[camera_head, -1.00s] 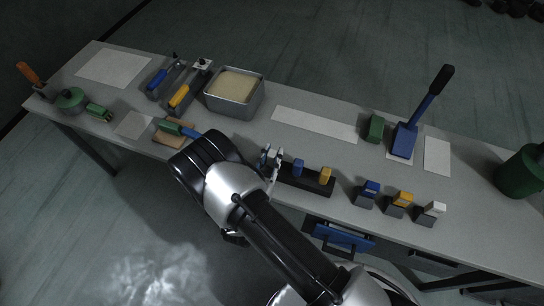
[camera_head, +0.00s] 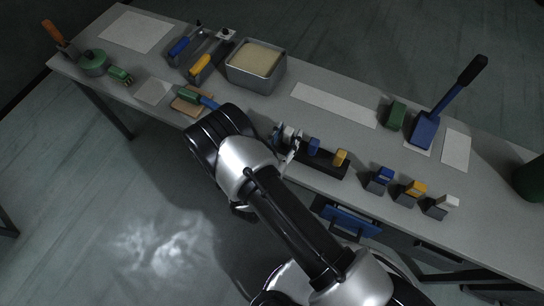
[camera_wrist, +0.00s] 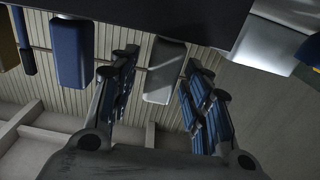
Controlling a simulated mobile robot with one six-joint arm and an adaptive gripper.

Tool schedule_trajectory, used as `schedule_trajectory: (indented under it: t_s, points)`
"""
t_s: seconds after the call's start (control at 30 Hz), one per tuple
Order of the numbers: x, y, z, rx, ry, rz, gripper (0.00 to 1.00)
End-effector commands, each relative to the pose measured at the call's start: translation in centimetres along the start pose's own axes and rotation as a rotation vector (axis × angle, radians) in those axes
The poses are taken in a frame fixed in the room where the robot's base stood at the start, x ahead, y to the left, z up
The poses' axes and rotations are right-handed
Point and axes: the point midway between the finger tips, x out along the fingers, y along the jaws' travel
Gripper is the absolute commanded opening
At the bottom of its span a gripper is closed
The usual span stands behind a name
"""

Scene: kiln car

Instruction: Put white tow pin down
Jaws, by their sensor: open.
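The white tow pin (camera_wrist: 165,72) shows pale grey in the wrist view. It stands at the black rack (camera_wrist: 150,10) beside a blue pin (camera_wrist: 72,52), with part of a yellow pin (camera_wrist: 8,40) at the left edge. My gripper (camera_wrist: 160,80) is open, with one finger on each side of the white pin and visible gaps between. In the head view my gripper (camera_head: 287,140) is at the left end of the rack (camera_head: 322,164), left of the blue and yellow pins. The white pin is hard to separate from the fingers there.
Blue, yellow and white-topped blocks (camera_head: 412,192) stand right of the rack near the bench's front edge. A sand-filled metal tray (camera_head: 257,65) is behind my arm. A blue long-handled tool (camera_head: 425,128) stands at the right. Pale bare strips (camera_head: 333,104) lie on the bench.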

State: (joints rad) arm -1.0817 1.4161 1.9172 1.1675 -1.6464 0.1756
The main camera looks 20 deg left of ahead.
Motion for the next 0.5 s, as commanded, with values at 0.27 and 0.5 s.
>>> schedule_trajectory:
  t_s: [0.27, 0.5]
  points:
    - [-6.6, -0.4, -0.4, -0.002, 0.0, -0.01, 0.44]
    - [-12.3, -0.3, -0.4, 0.0, 0.001, -0.008, 0.44]
